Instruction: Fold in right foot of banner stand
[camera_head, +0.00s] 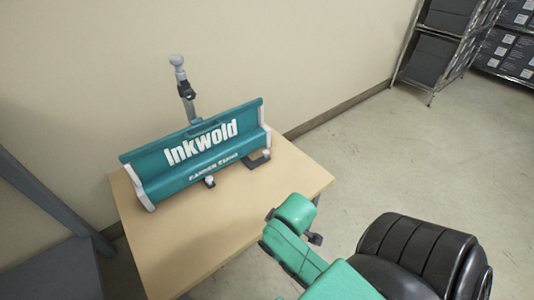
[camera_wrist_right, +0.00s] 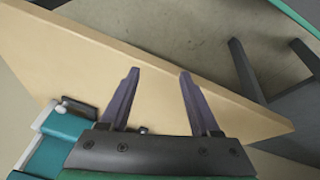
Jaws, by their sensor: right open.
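The teal banner stand (camera_head: 200,160), lettered "Inkwold", stands on a wooden table with its post upright behind it. Its right foot (camera_head: 258,160), a dark bar with a pale knob, juts out from the base at the right end. A smaller dark foot part (camera_head: 210,181) with a pale knob shows near the middle of the front. My right gripper (camera_head: 315,238) is to the right of the stand, apart from it. In the right wrist view its two fingers (camera_wrist_right: 158,72) are spread and empty; the stand (camera_wrist_right: 60,128) and a dark foot (camera_wrist_right: 80,107) lie at lower left.
The table top (camera_head: 225,225) is clear in front of the stand. A wall is close behind it. Metal shelving with dark boxes (camera_head: 440,50) stands at the back right. A grey frame (camera_head: 50,210) is at the left. Open floor lies to the right.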

